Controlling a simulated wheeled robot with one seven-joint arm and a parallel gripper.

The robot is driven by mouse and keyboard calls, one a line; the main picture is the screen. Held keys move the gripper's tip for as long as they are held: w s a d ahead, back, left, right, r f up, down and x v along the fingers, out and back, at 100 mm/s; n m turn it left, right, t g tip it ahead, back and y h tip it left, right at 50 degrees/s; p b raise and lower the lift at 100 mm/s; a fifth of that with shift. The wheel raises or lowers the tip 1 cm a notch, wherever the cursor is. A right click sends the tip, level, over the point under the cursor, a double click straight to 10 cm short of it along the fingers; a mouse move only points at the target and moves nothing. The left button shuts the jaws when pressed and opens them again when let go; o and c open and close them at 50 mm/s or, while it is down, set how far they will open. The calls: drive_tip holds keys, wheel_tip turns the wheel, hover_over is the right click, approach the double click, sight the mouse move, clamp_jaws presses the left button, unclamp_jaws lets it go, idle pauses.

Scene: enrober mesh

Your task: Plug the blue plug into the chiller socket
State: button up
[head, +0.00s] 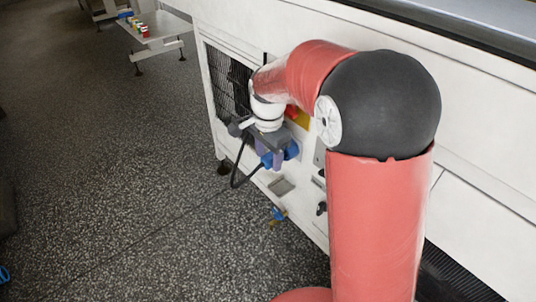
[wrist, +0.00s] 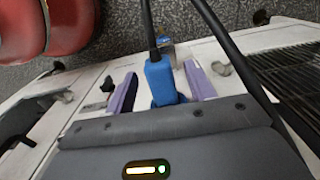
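The blue plug (wrist: 160,82) sits between the two purple fingers of my gripper (wrist: 161,90), with a visible gap on each side. Its dark cable rises from it in the wrist view. In the head view my gripper (head: 268,158) is low against the white machine, and the plug (head: 267,160) shows beside the fingers with its cable looping below. A blue piece that looks like the chiller socket (head: 292,150) is just right of the fingers on the machine front. The plug's front end is hidden behind my gripper body in the wrist view, so I cannot tell how deep it sits.
The white machine (head: 420,110) fills the right side, with a dark grille (head: 228,80) and a red and yellow switch (head: 300,116) close to my wrist. A blue-handled valve (head: 278,213) sticks out below.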

sight(268, 157)
wheel_tip(268, 157, up, 8)
drive_tip(key=shift+f+p, duration=0.1)
drive_tip(key=shift+p, duration=0.35)
drive_tip(key=shift+c, duration=0.2)
